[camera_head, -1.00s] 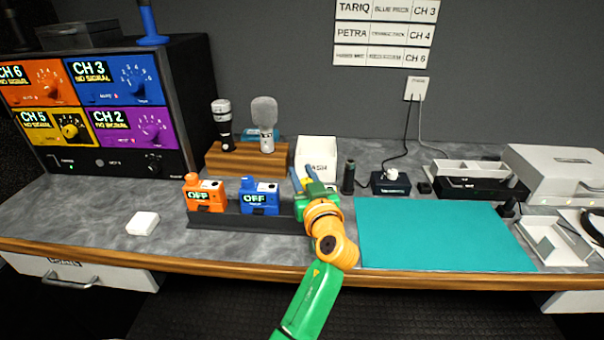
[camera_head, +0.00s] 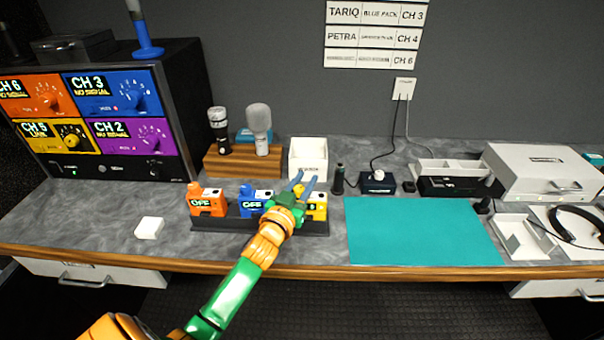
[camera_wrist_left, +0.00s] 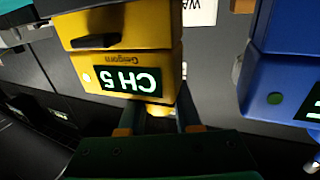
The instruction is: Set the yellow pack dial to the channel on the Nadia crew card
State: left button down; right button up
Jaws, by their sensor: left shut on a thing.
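The yellow pack (camera_head: 319,203) stands at the right end of the dark rack (camera_head: 262,227), partly hidden by my left gripper (camera_head: 302,186). In the left wrist view the yellow pack (camera_wrist_left: 130,62) appears upside down, its screen reading CH 5. There my left gripper (camera_wrist_left: 158,120) is shut on its yellow dial (camera_wrist_left: 160,109), which the fingers partly hide. Crew cards (camera_head: 373,37) hang on the wall: Tariq, blue pack, CH 3; Petra, CH 4. A lower line reads CH 6, its name unreadable. I cannot make out Nadia's name. My right gripper is out of view.
The orange pack (camera_head: 207,201) and blue pack (camera_head: 250,199) stand left on the rack, both reading OFF. A monitor panel (camera_head: 95,110) stands at the left; its yellow section (camera_head: 52,136) shows CH 5. A teal mat (camera_head: 420,232) lies clear at the right.

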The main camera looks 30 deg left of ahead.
pick_arm(q)
jog(key=shift+d+m+h, duration=0.1)
jog(key=shift+m+h, duration=0.3)
jog(key=shift+h, duration=0.2)
jog(key=c, duration=0.6)
grip_release()
jog(key=shift+w+f, duration=0.1)
jog(key=shift+w, duration=0.05)
jog(key=s, duration=0.7)
jog(key=shift+d, duration=0.4)
